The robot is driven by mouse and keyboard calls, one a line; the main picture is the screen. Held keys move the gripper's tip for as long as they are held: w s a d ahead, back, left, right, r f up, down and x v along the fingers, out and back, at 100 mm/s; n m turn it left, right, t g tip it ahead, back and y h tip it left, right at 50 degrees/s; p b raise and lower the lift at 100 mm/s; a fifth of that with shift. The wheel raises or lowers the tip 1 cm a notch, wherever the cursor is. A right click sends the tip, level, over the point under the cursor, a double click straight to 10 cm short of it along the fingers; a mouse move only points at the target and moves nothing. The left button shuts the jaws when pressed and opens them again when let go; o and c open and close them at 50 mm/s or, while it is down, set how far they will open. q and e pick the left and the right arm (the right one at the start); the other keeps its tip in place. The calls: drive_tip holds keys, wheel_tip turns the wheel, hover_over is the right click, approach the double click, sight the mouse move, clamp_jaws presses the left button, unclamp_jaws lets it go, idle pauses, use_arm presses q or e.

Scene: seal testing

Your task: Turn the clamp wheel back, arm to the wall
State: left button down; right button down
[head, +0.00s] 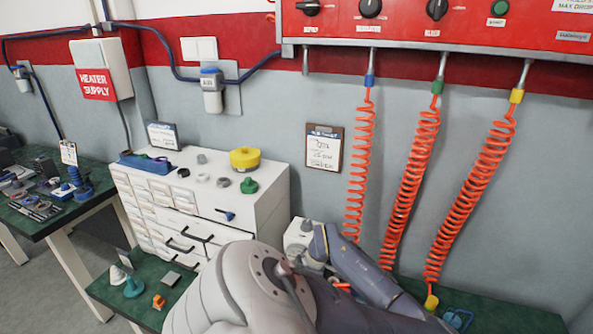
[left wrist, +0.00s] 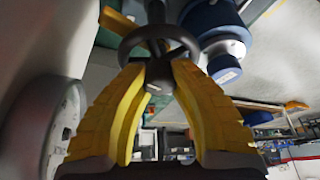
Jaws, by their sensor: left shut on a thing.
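The clamp wheel (left wrist: 128,40), a dark ring with spokes and a central hub, is at the top middle of the left wrist view. My left gripper (left wrist: 157,75) has yellow ribbed fingers, which are shut on the wheel from both sides around its hub. In the head view my own arm fills the bottom middle and hides the wheel and the left gripper. I cannot make out which way the clamp arm points. My right gripper is in neither view.
A round pale gauge-like body (left wrist: 50,125) stands close to the left finger, and a blue cylinder (left wrist: 213,18) is at upper right. In the head view, a white drawer cabinet (head: 262,205) is left of my arm, and coiled orange hoses (head: 410,170) hang at right.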

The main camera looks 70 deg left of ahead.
use_arm(q)
drive_tip(key=shift+s+a+r+n, duration=0.15)
drive_tip(key=shift+s+n, duration=0.15)
drive_tip(key=shift+n, duration=0.3)
drive_tip(key=shift+s+h, duration=0.1)
drive_tip(key=shift+h, duration=0.2)
drive_tip(key=c, duration=1.3)
unclamp_jaws()
drive_tip(key=shift+s, duration=0.1)
drive_tip(key=o, duration=0.3)
drive_tip(key=shift+w, duration=0.2)
drive_tip(key=shift+w, duration=0.15)
drive_tip(key=shift+w+r, duration=0.15)
drive_tip(key=shift+r, duration=0.05)
drive_tip(key=v, duration=1.1)
drive_tip(key=shift+w+d+r, duration=0.1)
drive_tip(key=shift+d, duration=0.1)
